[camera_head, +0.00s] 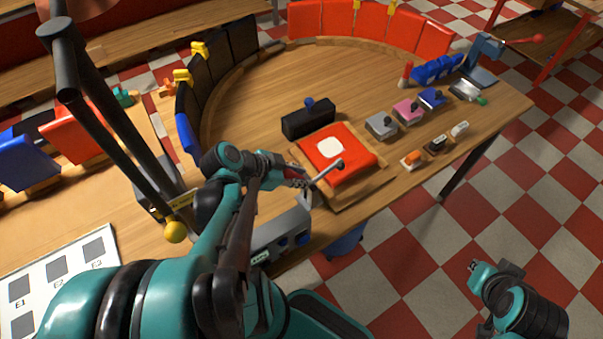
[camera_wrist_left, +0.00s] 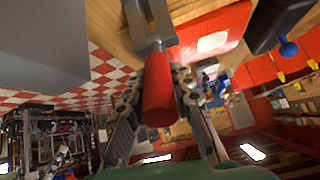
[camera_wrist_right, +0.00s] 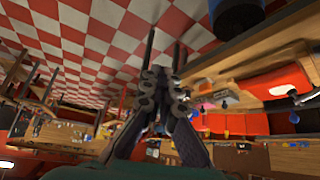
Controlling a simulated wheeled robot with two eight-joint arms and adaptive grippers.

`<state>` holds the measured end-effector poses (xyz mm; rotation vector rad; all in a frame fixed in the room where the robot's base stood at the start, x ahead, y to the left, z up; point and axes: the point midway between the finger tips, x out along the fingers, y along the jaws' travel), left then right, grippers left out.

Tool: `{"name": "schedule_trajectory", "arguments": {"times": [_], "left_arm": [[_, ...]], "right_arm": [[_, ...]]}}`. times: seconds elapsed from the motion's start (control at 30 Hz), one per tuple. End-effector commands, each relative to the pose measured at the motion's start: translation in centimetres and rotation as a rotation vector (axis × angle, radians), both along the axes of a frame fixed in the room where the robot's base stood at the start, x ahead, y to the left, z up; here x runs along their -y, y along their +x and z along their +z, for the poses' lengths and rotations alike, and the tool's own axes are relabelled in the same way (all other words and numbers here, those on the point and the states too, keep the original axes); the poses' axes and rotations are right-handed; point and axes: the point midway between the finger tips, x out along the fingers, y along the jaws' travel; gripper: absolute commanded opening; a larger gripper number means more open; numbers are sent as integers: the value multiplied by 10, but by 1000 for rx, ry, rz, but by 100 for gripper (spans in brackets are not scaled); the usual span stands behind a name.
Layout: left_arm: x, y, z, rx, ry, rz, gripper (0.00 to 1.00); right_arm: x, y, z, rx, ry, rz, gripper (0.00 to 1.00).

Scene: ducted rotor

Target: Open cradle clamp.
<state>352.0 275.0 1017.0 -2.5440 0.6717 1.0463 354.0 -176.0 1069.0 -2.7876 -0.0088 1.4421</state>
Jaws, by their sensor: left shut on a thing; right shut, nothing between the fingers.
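The cradle (camera_head: 372,184) is a wooden frame on the table with an orange-red block (camera_head: 352,172) with a white patch in it. A metal clamp bar (camera_head: 326,172) with a rounded end reaches over the block's near edge. My left gripper (camera_head: 299,180) is at the cradle's left side, shut on the red clamp handle (camera_wrist_left: 158,92). In the left wrist view the handle lies between the fingers and joins a grey metal fork (camera_wrist_left: 152,25). My right gripper (camera_head: 474,267) is shut and empty over the checkered floor, away from the table.
A black block with a blue knob (camera_head: 308,122) stands behind the cradle. Several small coloured blocks (camera_head: 408,110) sit to its right. A dark post with a yellow ball (camera_head: 174,232) stands left of my arm.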

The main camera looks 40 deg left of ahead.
Motion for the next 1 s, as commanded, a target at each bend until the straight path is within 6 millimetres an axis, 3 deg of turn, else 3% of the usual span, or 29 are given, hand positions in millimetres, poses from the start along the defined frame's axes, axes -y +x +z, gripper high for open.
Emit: {"name": "schedule_trajectory", "arguments": {"times": [0.17, 0.27, 0.6, 1.0], "left_arm": [[0, -1, -1, -4, 2, -2, 0], [0, -1, -1, -4, 1, -1, 0], [0, -1, -1, -4, 1, -1, 0], [0, -1, -1, -4, 1, -1, 0]], "right_arm": [[-24, 12, 7, -55, 60, 48, 0], [-51, 25, 13, -117, 128, 109, 0], [-172, 68, 33, -346, 398, 405, 0], [-303, 95, 44, -552, 714, 838, 0]]}}
